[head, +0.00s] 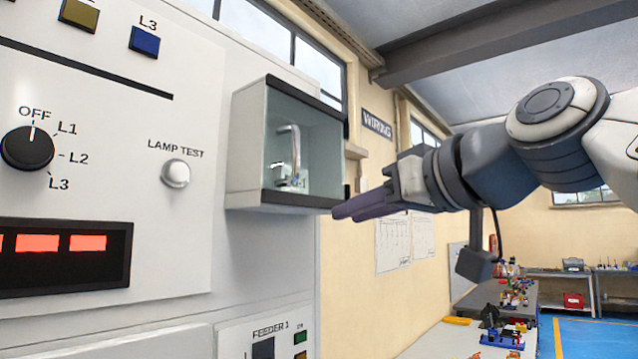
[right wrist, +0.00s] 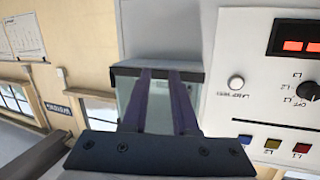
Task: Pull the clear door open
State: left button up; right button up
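The clear door (head: 315,150) closes the front of a small pale box on the cabinet's side, with dark strips along its top and bottom edges. A metal part (head: 290,160) shows through it. My right gripper (head: 345,212) is at the box's lower right corner in the head view, its two purple fingers pointing left. In the right wrist view, which is upside down, the fingers (right wrist: 160,75) have a narrow gap between them, and their tips overlap the dark strip (right wrist: 125,71). Whether they touch it I cannot tell. My left gripper is out of view.
The cabinet panel carries a rotary knob (head: 27,148), a lamp test button (head: 175,173), a red display (head: 60,256) and a feeder panel (head: 268,335). Behind, a bench (head: 450,345) with coloured parts runs along the wall.

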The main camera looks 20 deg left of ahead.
aim_at(297, 149)
jog(key=s+r+n+y, duration=0.2)
jog(key=s+r, duration=0.3)
jog(key=r, duration=0.4)
jog(key=p+x, duration=0.5)
jog(key=x, duration=0.4)
jog(key=shift+s+a+r, duration=0.15)
jog(key=shift+w+a, duration=0.3)
jog(key=shift+a, duration=0.25)
grip_shut()
